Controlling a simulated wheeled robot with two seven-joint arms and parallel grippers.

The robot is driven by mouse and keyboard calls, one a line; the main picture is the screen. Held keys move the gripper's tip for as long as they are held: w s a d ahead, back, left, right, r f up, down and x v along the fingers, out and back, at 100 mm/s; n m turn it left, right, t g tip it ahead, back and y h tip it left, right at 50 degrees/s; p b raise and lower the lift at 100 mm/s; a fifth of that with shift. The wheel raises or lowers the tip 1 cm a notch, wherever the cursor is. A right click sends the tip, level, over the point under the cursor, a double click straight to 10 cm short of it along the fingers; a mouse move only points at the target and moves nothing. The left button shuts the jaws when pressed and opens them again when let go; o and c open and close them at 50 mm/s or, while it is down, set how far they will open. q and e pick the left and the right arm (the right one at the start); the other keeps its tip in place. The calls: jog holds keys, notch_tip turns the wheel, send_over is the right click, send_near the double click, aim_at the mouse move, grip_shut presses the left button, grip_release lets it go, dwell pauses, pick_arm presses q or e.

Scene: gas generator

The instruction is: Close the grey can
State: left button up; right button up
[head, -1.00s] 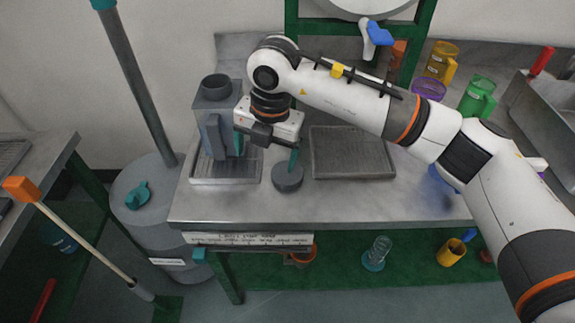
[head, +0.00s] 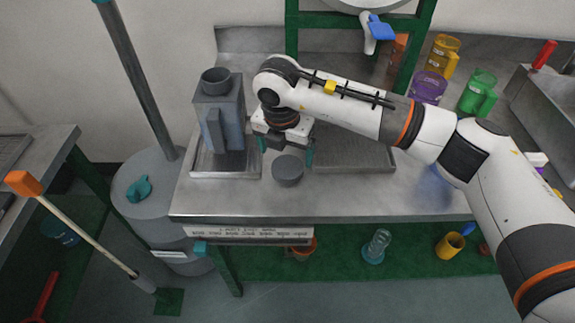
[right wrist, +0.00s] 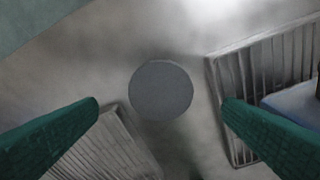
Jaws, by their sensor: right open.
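The grey can (head: 219,118) stands upright on a metal tray at the left of the bench, its round mouth open at the top. In the right wrist view the lid (right wrist: 160,90) shows as a disc between the two spread fingers (right wrist: 163,108), and a bluish part of the can (right wrist: 292,102) shows at the right edge. My left gripper is not in view.
The can's tray (head: 225,171) and a second ribbed tray (head: 355,155) flank the lid. A green frame (head: 291,30) stands behind. Yellow (head: 441,62), purple (head: 428,88) and green (head: 478,92) containers stand at the right. The front of the bench is clear.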

aim_at(287, 167)
jog(key=shift+f, duration=0.2)
jog(key=shift+w+d+f+p, duration=0.1)
jog(key=shift+w+f+p, duration=0.05)
jog(key=shift+f, duration=0.7)
jog(key=shift+w+f+p, duration=0.15)
jog(key=shift+w+f, duration=0.05)
jog(key=shift+f, duration=0.7)
jog(key=shift+w+d+f+p, duration=0.1)
jog(key=shift+w+f+p, duration=0.05)
jog(key=shift+f, duration=0.7)
jog(key=c, duration=1)
notch_tip(287, 167, up, 10)
jog(key=shift+r+b, duration=0.1)
jog(key=shift+b, duration=0.4)
jog(key=shift+c, duration=0.2)
